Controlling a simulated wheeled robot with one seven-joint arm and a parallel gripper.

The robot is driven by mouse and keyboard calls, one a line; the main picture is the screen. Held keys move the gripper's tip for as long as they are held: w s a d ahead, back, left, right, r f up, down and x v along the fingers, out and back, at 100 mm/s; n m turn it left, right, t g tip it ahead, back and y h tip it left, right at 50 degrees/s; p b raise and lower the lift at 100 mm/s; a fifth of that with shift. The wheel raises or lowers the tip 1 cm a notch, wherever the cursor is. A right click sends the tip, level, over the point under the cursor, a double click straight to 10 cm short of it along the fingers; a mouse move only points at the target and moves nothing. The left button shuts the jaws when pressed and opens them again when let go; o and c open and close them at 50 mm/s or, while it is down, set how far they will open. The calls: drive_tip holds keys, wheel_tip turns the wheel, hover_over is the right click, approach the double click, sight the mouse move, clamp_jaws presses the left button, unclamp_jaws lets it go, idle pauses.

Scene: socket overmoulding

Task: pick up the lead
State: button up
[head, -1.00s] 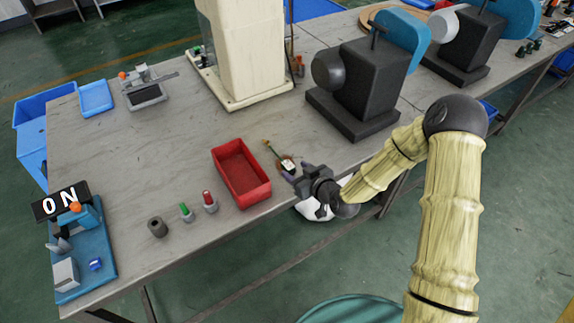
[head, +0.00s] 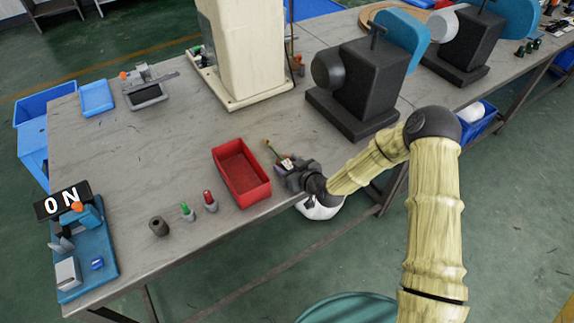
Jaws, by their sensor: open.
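The lead (head: 272,149) lies on the grey table just right of the red tray. It appears as a thin, greenish-yellow strand with an orange tip and a small white piece at its near end. My gripper (head: 283,169) is low over the table at that near end, with its jaws open. The fingers partly hide the white piece. I cannot tell whether the lead is between the fingers or only beside them.
A red tray (head: 268,187) stands close left of my gripper. Green (head: 187,212) and red (head: 209,201) topped pieces and a dark cylinder (head: 159,227) stand farther left. A black machine (head: 352,95) and a cream machine (head: 247,60) stand behind. The table's middle left is clear.

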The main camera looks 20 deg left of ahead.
idle(0.4)
drive_tip(key=c, duration=1.1)
drive_tip(key=shift+r, duration=0.15)
wheel_tip(320, 180, up, 10)
drive_tip(key=shift+f, duration=0.15)
